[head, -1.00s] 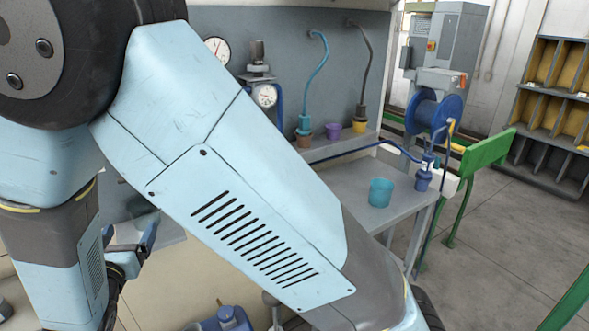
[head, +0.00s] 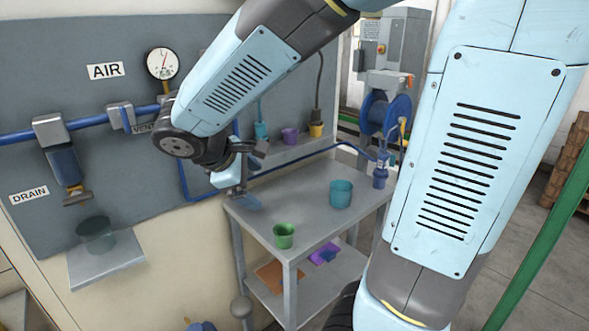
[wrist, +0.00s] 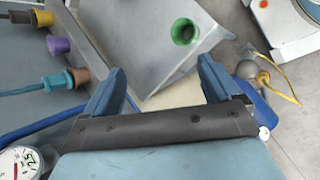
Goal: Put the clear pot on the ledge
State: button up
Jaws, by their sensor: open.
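The clear pot (head: 97,234), see-through and grey-green, stands upright on a small grey shelf (head: 108,264) under the drain outlet in the head view. It is not seen in the wrist view. My gripper (head: 255,176) is near the bench's left back corner, well right of the clear pot. In the wrist view its two blue fingers (wrist: 162,68) are spread with nothing between them.
The grey bench (head: 310,190) holds a green pot (head: 284,236) and a teal pot (head: 341,193). Its lower shelf holds orange and purple items. A blue pipe (head: 85,127) and a gauge (head: 162,64) are on the panel. Bare bench top lies between the pots.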

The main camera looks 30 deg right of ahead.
jog(key=s+d+r+m+t+y, duration=0.1)
jog(key=s+d+r+m+y, duration=0.1)
jog(key=s+m, duration=0.3)
jog(key=s+d+r+m+t+y, duration=0.1)
jog(key=s+d+r+m+y, duration=0.1)
jog(key=s+r+m+y, duration=0.3)
jog(key=shift+s+d+m+t, duration=0.3)
jog(key=shift+s+d+m, duration=0.1)
jog(key=shift+m, duration=0.7)
dwell(1.4)
